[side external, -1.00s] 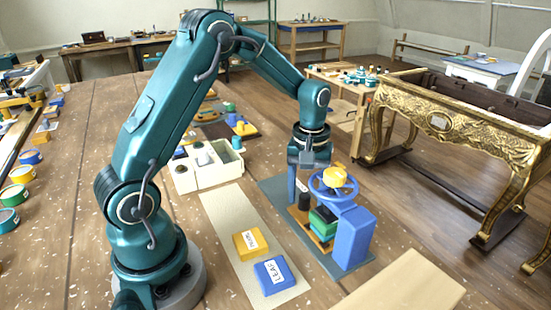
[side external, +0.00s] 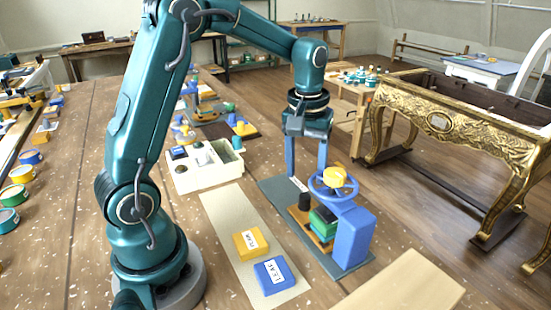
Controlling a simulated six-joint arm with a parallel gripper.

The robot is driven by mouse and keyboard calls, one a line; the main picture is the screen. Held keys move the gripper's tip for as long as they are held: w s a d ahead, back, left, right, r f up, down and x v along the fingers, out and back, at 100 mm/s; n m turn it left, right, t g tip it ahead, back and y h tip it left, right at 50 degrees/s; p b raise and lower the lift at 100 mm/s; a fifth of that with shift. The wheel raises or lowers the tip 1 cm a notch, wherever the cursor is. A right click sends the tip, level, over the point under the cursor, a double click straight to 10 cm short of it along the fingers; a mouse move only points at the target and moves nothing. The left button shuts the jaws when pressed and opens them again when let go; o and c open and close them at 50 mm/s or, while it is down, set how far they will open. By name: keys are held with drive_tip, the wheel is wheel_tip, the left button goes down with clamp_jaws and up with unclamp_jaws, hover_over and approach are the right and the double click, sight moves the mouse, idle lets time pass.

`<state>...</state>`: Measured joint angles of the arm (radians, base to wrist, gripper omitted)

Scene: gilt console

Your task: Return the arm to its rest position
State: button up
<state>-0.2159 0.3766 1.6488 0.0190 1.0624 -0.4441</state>
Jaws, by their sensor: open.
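My gripper (side external: 306,172) is open, with its two blue fingers pointing down. It appears above or behind the far end of the grey base plate (side external: 278,190), close to the blue press with a handwheel (side external: 332,186). Nothing shows between the fingers. I cannot tell whether the fingertips touch anything, as the wheel is near them in the picture. My teal arm is bent, rising from its base at the left and coming down over the bench.
A yellow block (side external: 250,242) and a blue labelled block (side external: 273,274) lie on a cream strip (side external: 225,210). A white compartment tray (side external: 205,178) stands behind. A gilt console (side external: 450,130) stands at the right. The bench front is partly bare.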

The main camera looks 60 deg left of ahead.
drive_tip(key=s+d+r+m+t, duration=0.2)
drive_tip(key=s+d+r+m, duration=0.1)
drive_tip(key=s, duration=0.4)
drive_tip(key=s+d+r+m+t, duration=0.2)
drive_tip(key=s+d+m+t, duration=0.1)
drive_tip(key=s, duration=0.4)
drive_tip(key=shift+s+d+r+m, duration=0.2)
drive_tip(key=shift+d+r+m, duration=0.25)
drive_tip(key=shift+m, duration=0.25)
